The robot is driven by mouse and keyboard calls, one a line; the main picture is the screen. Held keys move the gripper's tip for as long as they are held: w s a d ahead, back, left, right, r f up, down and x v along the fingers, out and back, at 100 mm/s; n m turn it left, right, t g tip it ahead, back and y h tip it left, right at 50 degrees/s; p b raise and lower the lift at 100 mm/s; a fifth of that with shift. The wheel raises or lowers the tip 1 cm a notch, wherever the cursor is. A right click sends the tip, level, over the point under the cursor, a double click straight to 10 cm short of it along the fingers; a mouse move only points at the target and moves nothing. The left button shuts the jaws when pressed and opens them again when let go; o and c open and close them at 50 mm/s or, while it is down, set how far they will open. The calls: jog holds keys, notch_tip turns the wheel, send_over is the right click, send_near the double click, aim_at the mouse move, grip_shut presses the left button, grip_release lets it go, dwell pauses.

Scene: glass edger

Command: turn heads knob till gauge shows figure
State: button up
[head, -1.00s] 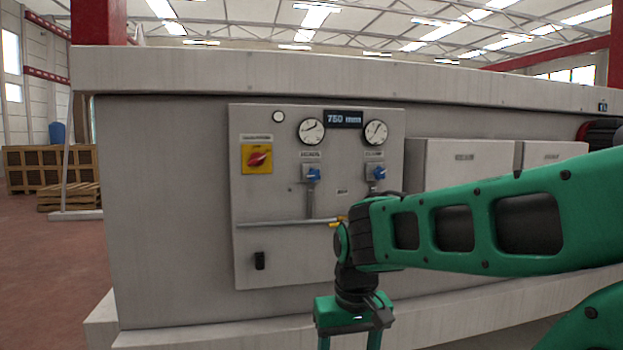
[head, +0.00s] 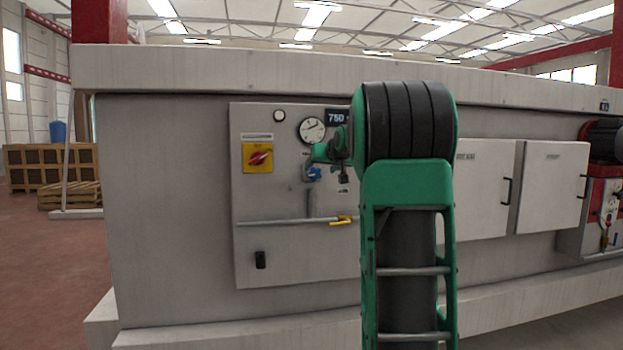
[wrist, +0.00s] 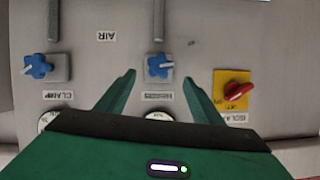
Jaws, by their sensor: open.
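The heads knob is a blue knob (head: 314,174) on the grey panel, below the left round gauge (head: 312,130). In the wrist view the blue knob (wrist: 159,67) appears upside down, framed between my fingertips, its small label too blurred to read. My gripper (wrist: 159,78) is open, with a finger on each side of the knob and a visible gap to each. In the head view my gripper (head: 320,154) is just above the knob, partly covering its label. The gauge has a white dial and a dark needle; its figures are too small to read. In the wrist view my gripper body mostly hides it.
The clamp knob (wrist: 38,67) and the red isolator switch (wrist: 237,90) flank the knob. A pipe with a yellow lever (head: 342,220) runs below. Cabinet doors (head: 553,186) stand to the right.

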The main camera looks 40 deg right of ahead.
aim_at(317, 175)
jog(key=x, duration=0.9)
jog(key=shift+w+d+f, duration=0.1)
jog(key=shift+d+f, duration=0.05)
jog(key=c, duration=1)
jog(key=shift+c, duration=0.2)
jog(key=shift+m+t+y, duration=0.3)
jog(key=shift+m+y, duration=0.1)
jog(key=shift+m, duration=0.5)
jog(key=m+t+y, duration=0.1)
jog(key=m, duration=0.2)
jog(key=shift+y, duration=0.3)
jog(key=m+t+y, duration=0.1)
jog(key=m+t, duration=0.2)
jog(key=m, duration=0.2)
jog(key=shift+f, duration=0.1)
